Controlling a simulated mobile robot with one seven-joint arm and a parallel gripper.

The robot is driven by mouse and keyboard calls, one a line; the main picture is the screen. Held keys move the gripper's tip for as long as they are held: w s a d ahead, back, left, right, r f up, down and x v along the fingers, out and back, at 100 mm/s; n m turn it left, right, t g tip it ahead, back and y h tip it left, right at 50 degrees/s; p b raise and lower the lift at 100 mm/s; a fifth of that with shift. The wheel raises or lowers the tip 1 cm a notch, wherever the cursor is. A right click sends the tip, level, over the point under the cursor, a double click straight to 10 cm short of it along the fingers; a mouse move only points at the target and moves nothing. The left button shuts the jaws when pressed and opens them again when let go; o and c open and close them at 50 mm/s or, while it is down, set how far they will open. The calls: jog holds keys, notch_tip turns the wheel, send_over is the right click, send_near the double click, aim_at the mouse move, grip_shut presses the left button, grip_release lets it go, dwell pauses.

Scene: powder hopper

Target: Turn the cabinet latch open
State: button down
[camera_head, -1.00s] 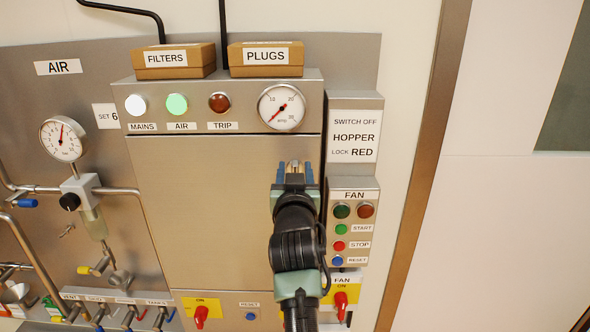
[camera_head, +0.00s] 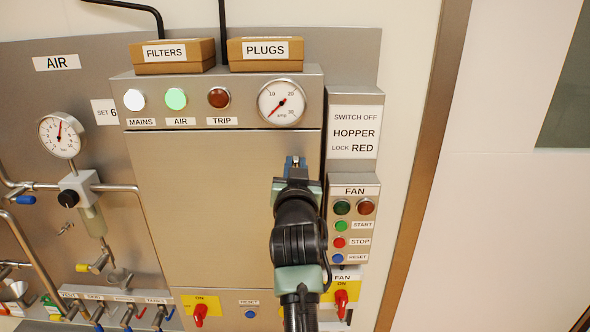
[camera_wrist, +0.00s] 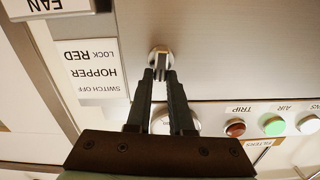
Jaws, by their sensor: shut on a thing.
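The cabinet door (camera_head: 205,200) is a plain steel panel and looks closed in the head view. Its latch (camera_wrist: 159,53) is a small round metal fitting near the door's edge in the wrist view, where the picture is upside down. My gripper (camera_wrist: 160,76) has its two dark fingers shut on the latch. In the head view my gripper (camera_head: 295,162) is at the door's upper right edge and hides the latch. The latch's exact angle is hard to tell.
A fan button box (camera_head: 353,220) stands close to the right of my gripper. Lamps and a round gauge (camera_head: 282,103) sit just above the door. Boxes marked FILTERS (camera_head: 173,55) and PLUGS (camera_head: 265,50) rest on top. Red switches (camera_head: 200,312) are below.

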jog(key=m+b, duration=0.2)
jog(key=m, duration=0.2)
jog(key=shift+d+f+b, duration=0.25)
jog(key=shift+b, duration=0.15)
jog(key=m, duration=0.4)
jog(key=m+b, duration=0.1)
jog(key=m, duration=0.3)
jog(key=f+m+b, duration=0.1)
jog(key=m, duration=0.3)
jog(key=shift+d+m, duration=0.3)
jog(key=shift+d, duration=0.1)
jog(key=c, duration=0.8)
grip_release()
jog(key=shift+s, duration=0.15)
